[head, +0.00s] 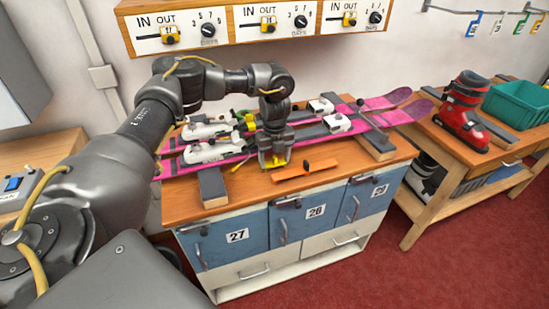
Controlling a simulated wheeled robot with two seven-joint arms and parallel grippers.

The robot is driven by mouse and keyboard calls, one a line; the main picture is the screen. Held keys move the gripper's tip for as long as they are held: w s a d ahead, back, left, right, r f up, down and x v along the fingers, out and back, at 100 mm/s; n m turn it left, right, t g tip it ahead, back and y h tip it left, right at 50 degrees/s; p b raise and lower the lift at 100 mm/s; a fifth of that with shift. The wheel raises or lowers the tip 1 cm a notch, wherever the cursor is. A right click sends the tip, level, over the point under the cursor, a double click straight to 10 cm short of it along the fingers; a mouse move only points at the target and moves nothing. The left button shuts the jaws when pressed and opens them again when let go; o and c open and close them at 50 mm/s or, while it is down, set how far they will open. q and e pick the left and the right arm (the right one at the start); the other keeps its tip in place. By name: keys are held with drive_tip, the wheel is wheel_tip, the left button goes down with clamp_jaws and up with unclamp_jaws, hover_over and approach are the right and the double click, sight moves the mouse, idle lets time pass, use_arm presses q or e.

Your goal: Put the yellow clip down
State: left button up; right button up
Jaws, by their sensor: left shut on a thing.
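My left gripper (273,160) points down over the front part of the workbench, in front of the pink skis. It is shut on the yellow clip (277,163), which shows as a small yellow piece at the fingertips. Whether the clip touches the bench top cannot be told. An orange flat piece (307,170) lies on the bench just right of the clip. My right gripper is not in view.
Pink skis (385,101) with white bindings (213,150) lie across dark supports (212,187) on the wooden bench (355,174). A red boot (463,112) and green bin (518,103) stand on the right table. The bench's front right corner is clear.

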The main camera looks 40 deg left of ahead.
sight(275, 156)
use_arm(q)
drive_tip(key=shift+f, duration=0.4)
drive_tip(key=o, duration=1)
drive_tip(key=shift+f, duration=0.15)
wheel_tip(275, 156, up, 12)
drive_tip(key=shift+r, duration=0.25)
